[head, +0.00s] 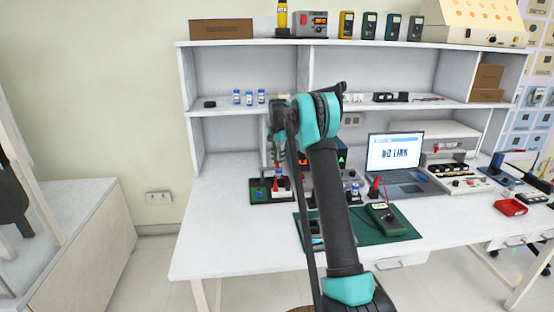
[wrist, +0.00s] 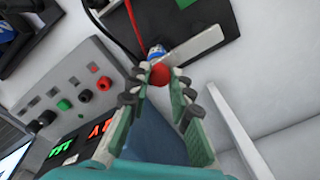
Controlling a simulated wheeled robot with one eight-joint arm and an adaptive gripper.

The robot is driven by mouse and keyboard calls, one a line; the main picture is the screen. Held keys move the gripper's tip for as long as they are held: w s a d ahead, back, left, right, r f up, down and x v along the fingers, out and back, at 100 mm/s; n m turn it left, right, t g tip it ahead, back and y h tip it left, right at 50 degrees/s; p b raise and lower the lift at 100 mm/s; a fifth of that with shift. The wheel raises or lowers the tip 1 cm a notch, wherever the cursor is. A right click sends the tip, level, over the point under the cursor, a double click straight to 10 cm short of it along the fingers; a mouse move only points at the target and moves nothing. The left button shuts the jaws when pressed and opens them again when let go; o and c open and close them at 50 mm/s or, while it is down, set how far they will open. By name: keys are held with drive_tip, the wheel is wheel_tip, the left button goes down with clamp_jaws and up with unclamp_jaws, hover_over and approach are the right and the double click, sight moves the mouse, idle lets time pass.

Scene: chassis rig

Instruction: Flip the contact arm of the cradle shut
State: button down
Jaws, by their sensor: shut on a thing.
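The cradle is a dark base (wrist: 215,22) in the wrist view. It carries a flat grey-white contact arm (wrist: 197,46) and a blue and white cylinder (wrist: 156,52). My gripper (wrist: 160,76) has its fingertips closed around a red knob (wrist: 159,71) at the near end of the contact arm. The fingers hide part of the knob. In the head view the cradle (head: 258,195) sits on the bench left of my arm, and my gripper points down over it. I cannot tell exactly how far the contact arm is swung.
A grey control box (wrist: 75,90) with red and green knobs stands beside the cradle. A laptop (head: 395,155) and a green mat (head: 390,232) with a meter (head: 387,218) lie to the right. The shelf (head: 225,110) rises behind. The bench's front left is clear.

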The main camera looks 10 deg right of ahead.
drive_tip(key=shift+s, duration=0.1)
drive_tip(key=c, duration=1.3)
unclamp_jaws()
drive_tip(key=shift+c, duration=0.2)
wheel_tip(320, 180, up, 12)
drive_tip(key=shift+s, duration=0.1)
